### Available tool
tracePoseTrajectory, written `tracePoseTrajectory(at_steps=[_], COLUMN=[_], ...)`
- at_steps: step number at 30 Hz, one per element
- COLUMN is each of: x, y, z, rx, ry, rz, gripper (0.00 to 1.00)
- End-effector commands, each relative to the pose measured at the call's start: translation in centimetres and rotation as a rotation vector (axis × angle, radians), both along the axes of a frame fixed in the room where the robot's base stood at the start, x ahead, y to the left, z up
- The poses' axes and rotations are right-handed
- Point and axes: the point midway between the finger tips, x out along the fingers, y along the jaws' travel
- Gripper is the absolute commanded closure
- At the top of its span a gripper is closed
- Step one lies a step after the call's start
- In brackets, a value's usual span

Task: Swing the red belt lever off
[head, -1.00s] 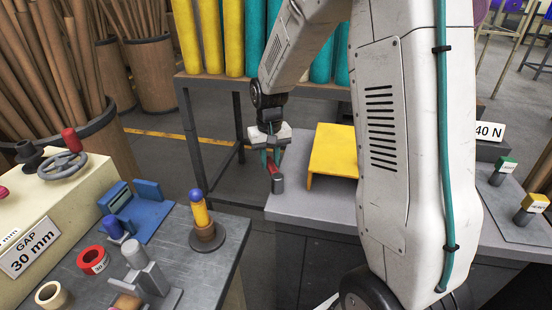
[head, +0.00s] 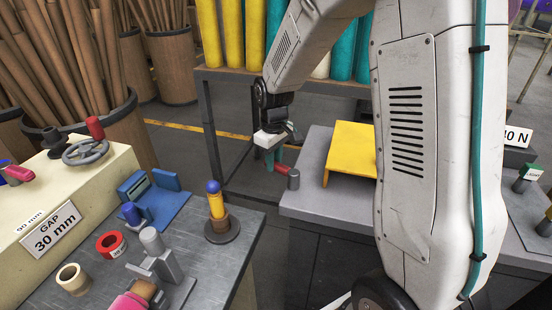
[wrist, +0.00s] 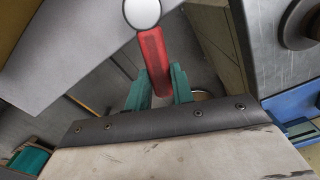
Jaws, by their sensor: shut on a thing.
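The red belt lever (head: 281,168) sticks out from a short grey post (head: 293,179) at the left edge of the grey bench (head: 330,200). It points left and a little back, past the bench edge. My gripper (head: 274,160) is over the lever's outer end, its teal fingers on either side of it. In the wrist view the red lever (wrist: 153,60) runs from the round pale post top (wrist: 142,12) down between the two teal fingers (wrist: 158,90). The gripper is shut on the lever. The lever's tip is partly hidden by the fingers.
A yellow cover (head: 350,150) stands on the grey bench right of the post. A metal table (head: 190,275) at the left holds a peg with a blue top (head: 216,200) and several small parts. Open floor lies between table and bench. Felt rolls stand behind.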

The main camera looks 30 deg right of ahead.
Motion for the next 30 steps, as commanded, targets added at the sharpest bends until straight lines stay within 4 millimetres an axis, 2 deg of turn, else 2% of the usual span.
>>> tracePoseTrajectory(at_steps=[15,16,18,26,30], x=[-0.2,-0.2,-0.1,-0.1,0.0], y=[0.1,0.1,0.1,0.1,0.1], z=[-0.1,-0.1,-0.1,0.0,1.2], rx=[0.0,0.0,0.0,0.0,0.0], ry=[0.003,0.003,0.003,0.001,-0.002], rz=[0.02,0.02,0.019,0.018,0.017], gripper=[1.0,0.68,0.55,0.55,0.55])
